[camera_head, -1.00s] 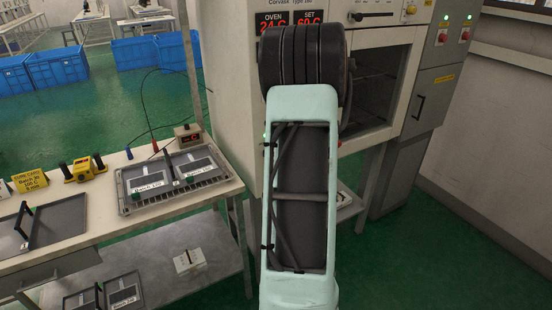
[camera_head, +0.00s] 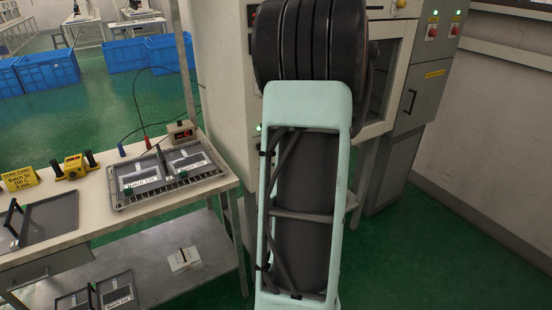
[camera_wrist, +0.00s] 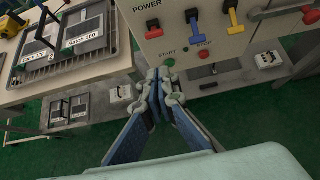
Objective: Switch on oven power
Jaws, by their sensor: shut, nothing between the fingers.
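The oven panel (camera_wrist: 172,40) shows in the wrist view, with a red-handled switch (camera_wrist: 153,28) below the word POWER. A green START button (camera_wrist: 169,62) and a red STOP button (camera_wrist: 204,54) sit lower. My gripper (camera_wrist: 162,76) is shut and empty, its tips just below START and lower than the power switch; contact is unclear. In the head view my arm hides the oven's front panel and my gripper.
A worktable (camera_head: 75,222) on the left holds a grey tray (camera_head: 126,200) with batch-labelled plates and a yellow device (camera_head: 71,167). A grey cabinet (camera_head: 420,85) stands right of the oven. Blue crates (camera_head: 48,68) sit behind on green floor.

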